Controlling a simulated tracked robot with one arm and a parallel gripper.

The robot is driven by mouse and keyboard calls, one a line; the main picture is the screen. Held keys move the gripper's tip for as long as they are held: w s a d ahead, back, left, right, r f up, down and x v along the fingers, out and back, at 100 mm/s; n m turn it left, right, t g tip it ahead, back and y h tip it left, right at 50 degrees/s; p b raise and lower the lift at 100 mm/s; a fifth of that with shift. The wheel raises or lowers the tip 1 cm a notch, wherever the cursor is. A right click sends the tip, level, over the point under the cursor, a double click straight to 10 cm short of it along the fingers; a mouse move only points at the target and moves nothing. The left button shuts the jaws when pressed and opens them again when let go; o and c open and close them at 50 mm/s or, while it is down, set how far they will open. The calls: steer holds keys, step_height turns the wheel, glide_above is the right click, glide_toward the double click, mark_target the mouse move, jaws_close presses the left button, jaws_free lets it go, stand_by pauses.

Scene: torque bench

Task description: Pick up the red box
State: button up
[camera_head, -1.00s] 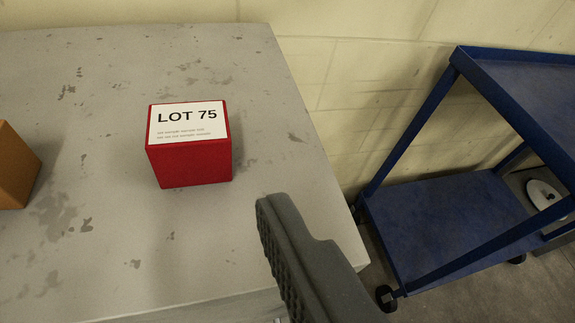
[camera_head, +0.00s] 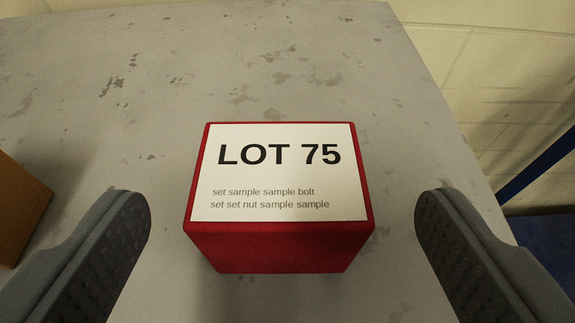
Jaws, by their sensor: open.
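The red box (camera_head: 280,247) sits on the grey, worn bench top (camera_head: 300,60) in the middle of the view. Its top bears a white label (camera_head: 275,172) reading "LOT 75" with smaller print below. My gripper (camera_head: 283,205) is open, with one grey ridged finger to the left of the box and one to the right. Clear gaps show between each finger and the box, and nothing is held. How high the fingertips are above the bench is hard to tell.
An orange-brown box (camera_head: 20,210) stands at the left edge, close to my left finger. A pale block wall (camera_head: 490,90) lies beyond the bench's right edge. Part of a blue cart (camera_head: 545,165) shows at the far right. The bench behind the red box is clear.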

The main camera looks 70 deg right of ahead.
mark_target(286, 207)
steer(key=x, duration=0.4)
steer(key=shift+d+f+b, duration=0.15)
steer(key=shift+d+b, duration=0.05)
steer(key=shift+b, duration=0.2)
steer(key=c, duration=1.3)
